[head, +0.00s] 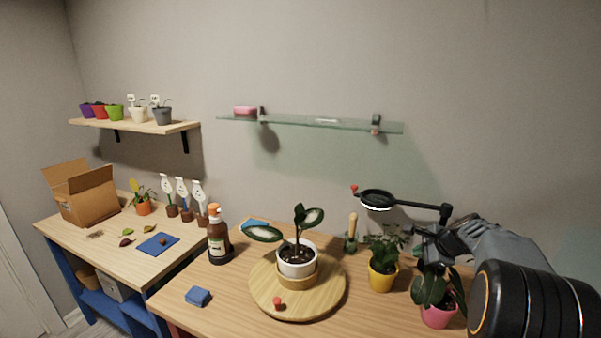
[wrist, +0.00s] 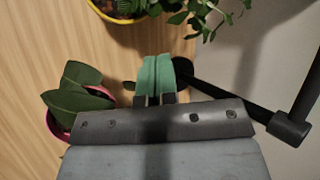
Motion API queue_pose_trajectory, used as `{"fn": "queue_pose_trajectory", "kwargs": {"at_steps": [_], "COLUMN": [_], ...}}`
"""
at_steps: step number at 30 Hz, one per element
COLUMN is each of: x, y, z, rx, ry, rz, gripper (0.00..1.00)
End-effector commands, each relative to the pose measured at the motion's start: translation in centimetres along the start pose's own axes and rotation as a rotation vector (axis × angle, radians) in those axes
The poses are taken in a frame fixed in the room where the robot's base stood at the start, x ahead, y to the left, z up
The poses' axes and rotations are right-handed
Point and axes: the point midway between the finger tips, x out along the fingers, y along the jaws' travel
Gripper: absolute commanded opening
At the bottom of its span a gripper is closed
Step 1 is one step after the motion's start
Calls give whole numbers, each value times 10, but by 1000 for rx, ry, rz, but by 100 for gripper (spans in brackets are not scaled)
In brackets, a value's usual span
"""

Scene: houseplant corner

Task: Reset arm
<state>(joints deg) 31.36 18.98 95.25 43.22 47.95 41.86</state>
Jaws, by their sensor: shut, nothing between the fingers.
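My gripper (wrist: 157,76) shows in the wrist view with its two green fingertips pressed together and nothing between them. It hangs over the wooden table, beside a plant in a pink pot (wrist: 58,123) and near a plant in a yellow pot (wrist: 120,8). In the head view my arm comes in from the right edge, and its end is at the right of the table, partly hidden behind leaves and the arm itself. The pink pot (head: 438,315) and yellow pot (head: 382,275) stand below and left of it.
A black lamp with a ring head (head: 377,199) stands close beside my arm; its post (wrist: 290,128) is right of my gripper. A round wooden board (head: 263,290) holds a white-potted plant (head: 297,262). A brown bottle (head: 218,240) and blue sponge (head: 198,296) are further left.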

Motion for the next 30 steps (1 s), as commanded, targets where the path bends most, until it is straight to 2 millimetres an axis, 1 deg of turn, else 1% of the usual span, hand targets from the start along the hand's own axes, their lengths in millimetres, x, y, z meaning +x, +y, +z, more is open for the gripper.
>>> {"fn": "queue_pose_trajectory", "kwargs": {"at_steps": [1, 2, 3, 5, 6, 8, 9, 10, 12, 15, 18, 21, 24, 30], "x": [-12, -18, -26, -39, -48, -60, -68, -73, -84, -96, -104, -108, -110, -111], "y": [11, 21, 36, 61, 78, 105, 122, 134, 162, 195, 218, 233, 240, 243], "z": [37, 55, 78, 108, 125, 146, 157, 164, 175, 183, 186, 185, 184, 184], "rx": [-143, -234, -358, -545, -666, -844, -955, -1035, -1210, -1417, -1569, -1666, -1716, -1735], "ry": [-2, -3, -3, -6, -9, -14, -18, -20, -27, -35, -41, -45, -46, -47], "rz": [41, 70, 108, 163, 197, 245, 274, 294, 338, 388, 425, 448, 461, 466], "gripper": [0, 0, 0, 0, 0, 0, 0, 0, 0, 0, 0, 0, 0, 0]}}
